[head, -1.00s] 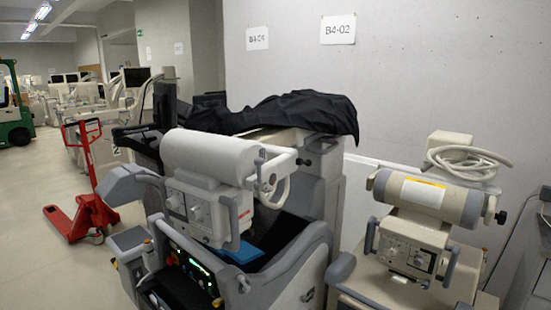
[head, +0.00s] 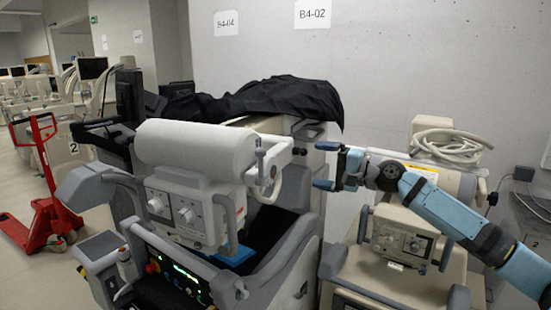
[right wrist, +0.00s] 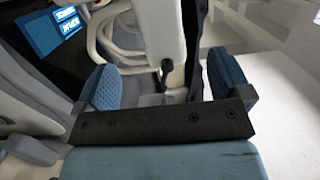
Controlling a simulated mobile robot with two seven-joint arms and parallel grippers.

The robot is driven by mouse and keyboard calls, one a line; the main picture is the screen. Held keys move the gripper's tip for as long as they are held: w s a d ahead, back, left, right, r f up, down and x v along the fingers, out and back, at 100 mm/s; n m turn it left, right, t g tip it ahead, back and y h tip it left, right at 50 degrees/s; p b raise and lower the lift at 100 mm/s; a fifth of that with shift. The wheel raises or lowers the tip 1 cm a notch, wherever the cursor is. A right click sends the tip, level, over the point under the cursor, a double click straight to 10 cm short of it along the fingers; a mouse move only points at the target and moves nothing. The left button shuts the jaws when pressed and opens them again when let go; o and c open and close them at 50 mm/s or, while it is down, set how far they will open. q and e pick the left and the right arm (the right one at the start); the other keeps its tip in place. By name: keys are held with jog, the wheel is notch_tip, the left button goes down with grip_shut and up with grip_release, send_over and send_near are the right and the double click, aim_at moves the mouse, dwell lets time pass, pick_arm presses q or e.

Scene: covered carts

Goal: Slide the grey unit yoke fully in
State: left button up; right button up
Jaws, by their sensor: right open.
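The grey unit (head: 290,250) is a grey cart with a white cylinder (head: 195,147) and a control box (head: 185,212) at its front. Its pale yoke (head: 270,160) reaches from the cart body to the right end of the cylinder. My right gripper (head: 325,166) is open and empty, to the right of the yoke and apart from it, with its fingers pointing left. In the right wrist view its two blue fingers (right wrist: 163,82) are spread, with pale curved parts and a dark knob beyond them. My left gripper is not in view.
A black cover (head: 270,100) lies over the grey unit's top. A beige unit (head: 395,285) with a coiled hose (head: 445,145) stands at the right, partly behind my right arm. A red pallet truck (head: 45,200) stands at the left, with open floor near it.

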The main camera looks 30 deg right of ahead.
aim_at(283, 159)
jog(key=p+x, duration=0.4)
jog(key=x, duration=0.8)
jog(key=shift+w+a, duration=0.1)
jog(key=shift+w, duration=0.15)
jog(key=shift+c, duration=0.3)
